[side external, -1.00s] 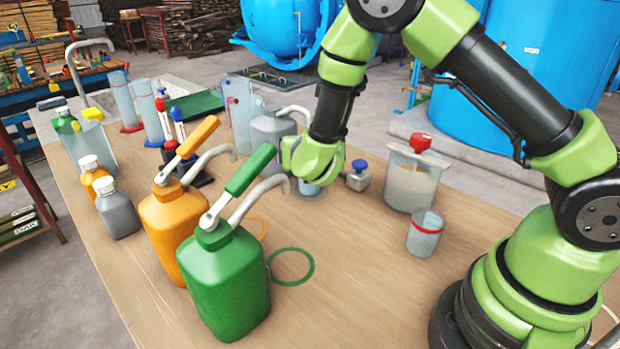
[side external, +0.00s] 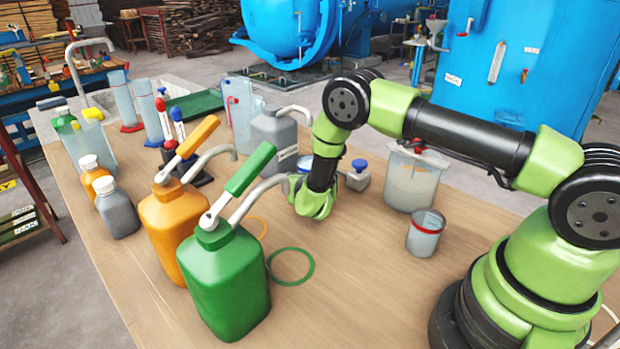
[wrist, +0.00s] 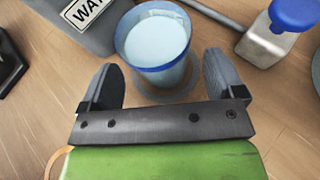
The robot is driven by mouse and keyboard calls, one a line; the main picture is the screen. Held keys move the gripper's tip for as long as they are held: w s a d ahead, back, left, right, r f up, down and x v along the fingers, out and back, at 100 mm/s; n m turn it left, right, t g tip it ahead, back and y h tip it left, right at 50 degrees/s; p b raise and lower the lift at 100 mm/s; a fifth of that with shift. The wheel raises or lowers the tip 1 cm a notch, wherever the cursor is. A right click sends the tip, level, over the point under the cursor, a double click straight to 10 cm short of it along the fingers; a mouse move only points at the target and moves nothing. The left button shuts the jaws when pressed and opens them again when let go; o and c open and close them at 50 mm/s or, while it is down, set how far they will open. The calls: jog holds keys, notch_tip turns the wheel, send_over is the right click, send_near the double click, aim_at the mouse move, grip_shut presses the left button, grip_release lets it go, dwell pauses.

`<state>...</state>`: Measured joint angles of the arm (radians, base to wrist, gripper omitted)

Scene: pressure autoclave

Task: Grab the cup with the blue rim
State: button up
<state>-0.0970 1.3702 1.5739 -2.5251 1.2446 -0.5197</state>
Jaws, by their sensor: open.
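The cup with the blue rim (wrist: 155,48) stands upright in the wrist view, pale inside, on a grey round mat (wrist: 182,92). My gripper (wrist: 160,70) is open, with one finger on each side of the cup's near edge. The cup lies just ahead of and partly between the fingertips, and I see no grip on it. In the side external view my gripper (side external: 314,205) is low over the table and hides most of the cup.
A grey jug labelled WAT (wrist: 75,22) stands close left of the cup. A small metal weight with a blue knob (wrist: 262,42) is to the right. A red-rimmed cup (side external: 425,235) and a green jug (side external: 225,285) stand farther off.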

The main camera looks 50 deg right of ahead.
jog(key=shift+x, duration=1.25)
jog(key=c, duration=1.2)
jog(key=shift+r, duration=0.1)
